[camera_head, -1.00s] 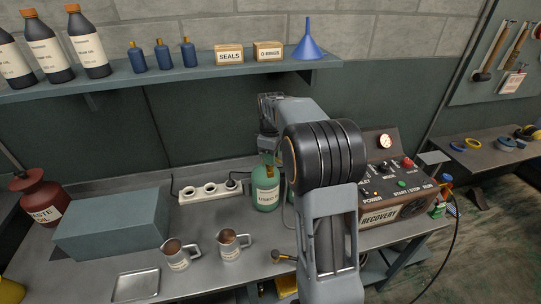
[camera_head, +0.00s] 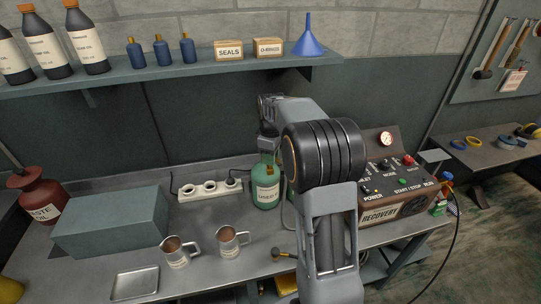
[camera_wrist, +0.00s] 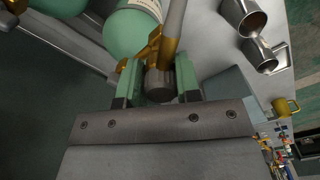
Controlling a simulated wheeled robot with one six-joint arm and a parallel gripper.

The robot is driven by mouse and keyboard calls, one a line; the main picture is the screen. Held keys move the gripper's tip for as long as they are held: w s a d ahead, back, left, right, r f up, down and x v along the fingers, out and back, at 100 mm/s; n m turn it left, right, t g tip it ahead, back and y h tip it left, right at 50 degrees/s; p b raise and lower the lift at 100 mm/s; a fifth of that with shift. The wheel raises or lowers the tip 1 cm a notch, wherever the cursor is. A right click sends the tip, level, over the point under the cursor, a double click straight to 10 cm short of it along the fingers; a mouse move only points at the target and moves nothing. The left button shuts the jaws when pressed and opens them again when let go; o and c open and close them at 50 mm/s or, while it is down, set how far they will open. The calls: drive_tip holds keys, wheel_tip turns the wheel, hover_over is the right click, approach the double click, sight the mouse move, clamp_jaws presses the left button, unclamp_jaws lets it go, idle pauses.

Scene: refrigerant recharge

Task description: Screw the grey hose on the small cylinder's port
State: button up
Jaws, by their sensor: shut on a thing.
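The small green cylinder (camera_head: 265,188) stands upright on the bench, left of my arm in the head view. In the wrist view a green cylinder (camera_wrist: 128,32) lies just beyond my fingers, with a brass valve (camera_wrist: 153,50) at its top. My gripper (camera_wrist: 158,84) has its two green fingers shut on a dark grey round fitting, the hose end (camera_wrist: 159,86), right against the brass valve. A pale grey length (camera_wrist: 176,22), perhaps the hose, runs up from there. I cannot tell whether the threads are engaged.
A recovery machine (camera_head: 385,205) stands right of my arm. A power strip (camera_head: 208,188), two metal mugs (camera_head: 229,243), a blue-grey box (camera_head: 110,222) and a tray (camera_head: 135,284) are on the bench to the left. A shelf (camera_head: 160,82) runs above.

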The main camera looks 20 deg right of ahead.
drive_tip(key=shift+f, duration=0.3)
drive_tip(key=m, duration=0.2)
drive_tip(key=shift+m, duration=0.8)
drive_tip(key=m, duration=0.3)
drive_tip(key=shift+a+m, duration=0.1)
drive_tip(key=shift+m, duration=0.2)
drive_tip(key=shift+s, duration=0.1)
drive_tip(key=m+p, duration=0.1)
drive_tip(key=m, duration=0.2)
drive_tip(key=shift+m, duration=0.3)
drive_tip(key=shift+f, duration=0.1)
